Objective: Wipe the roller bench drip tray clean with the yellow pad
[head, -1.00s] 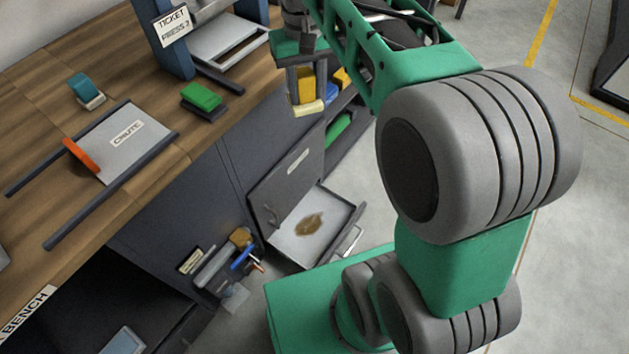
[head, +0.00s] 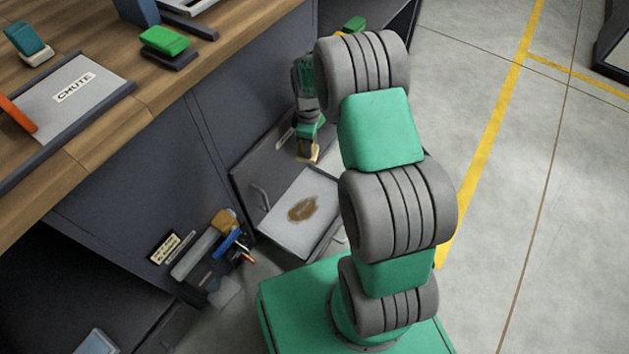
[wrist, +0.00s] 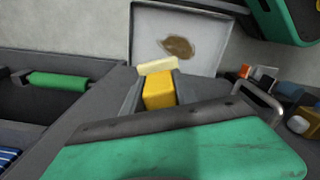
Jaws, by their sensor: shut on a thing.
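The drip tray (head: 285,228) is a pale, shallow drawer-like tray pulled out low from the bench front. A brown stain (head: 302,209) lies on its floor; the tray (wrist: 148,25) and stain (wrist: 178,47) also show in the wrist view. My gripper (head: 308,152) is shut on the yellow pad (wrist: 158,90), which has a paler cream strip (wrist: 158,66) at its far end. In the head view the pad (head: 314,154) is small and partly hidden by my gripper. It appears above the tray's back edge, apart from the stain.
The bench top holds a chute plate (head: 75,95) and a green block (head: 165,41). A rack with tools (head: 215,250) hangs on the bench front left of the tray. A green roll (wrist: 57,82) lies in a side compartment. Open floor (head: 520,190) is on the right.

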